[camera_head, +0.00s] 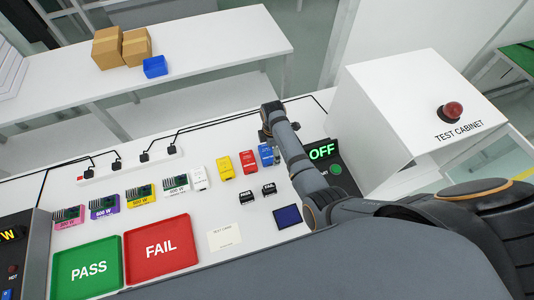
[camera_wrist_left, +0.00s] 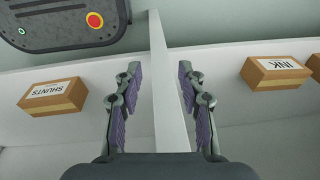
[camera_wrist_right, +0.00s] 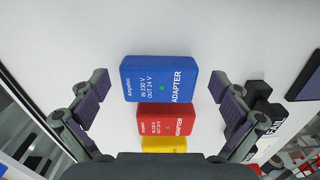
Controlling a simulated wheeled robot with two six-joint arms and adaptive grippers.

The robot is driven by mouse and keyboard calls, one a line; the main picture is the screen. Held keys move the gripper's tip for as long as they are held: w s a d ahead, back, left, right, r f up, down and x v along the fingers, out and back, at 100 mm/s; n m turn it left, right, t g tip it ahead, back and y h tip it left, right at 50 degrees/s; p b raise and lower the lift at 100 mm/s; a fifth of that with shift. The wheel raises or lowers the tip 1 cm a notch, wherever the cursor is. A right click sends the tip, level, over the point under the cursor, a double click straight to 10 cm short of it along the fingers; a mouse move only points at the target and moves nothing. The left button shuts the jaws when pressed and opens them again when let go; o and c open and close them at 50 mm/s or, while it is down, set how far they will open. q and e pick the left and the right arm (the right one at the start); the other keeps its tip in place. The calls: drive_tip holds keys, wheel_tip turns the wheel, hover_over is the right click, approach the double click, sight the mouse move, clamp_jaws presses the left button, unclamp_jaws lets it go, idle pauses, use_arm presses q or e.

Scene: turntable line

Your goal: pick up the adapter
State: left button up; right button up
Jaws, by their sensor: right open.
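A blue adapter (camera_wrist_right: 160,79) lies flat in the right wrist view, with a red adapter (camera_wrist_right: 165,122) and a yellow one (camera_wrist_right: 165,145) beyond it. In the head view the blue adapter (camera_head: 265,154) is at the right end of that row, beside the red (camera_head: 249,161) and yellow (camera_head: 223,167) ones. My right gripper (camera_head: 277,154) is open and points down at the blue adapter. In the right wrist view its fingers stand apart on either side of it, not touching. My left gripper (camera_wrist_left: 157,80) is open and empty, away from the adapters.
Small black parts (camera_head: 247,197) and a dark blue pad (camera_head: 287,216) lie near the adapters. Green PASS (camera_head: 62,284) and red FAIL (camera_head: 182,262) trays stand left. A white test cabinet (camera_head: 385,100) stands right. Boxes marked SHUNTS (camera_wrist_left: 54,97) and INK (camera_wrist_left: 275,72) face my left gripper.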

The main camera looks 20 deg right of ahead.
drive_tip(key=shift+f, duration=0.85)
drive_tip(key=shift+w, duration=0.1)
drive_tip(key=c, duration=1.2)
use_arm(q)
drive_tip(key=shift+s, duration=0.95)
use_arm(e)
drive_tip(key=shift+r, duration=0.1)
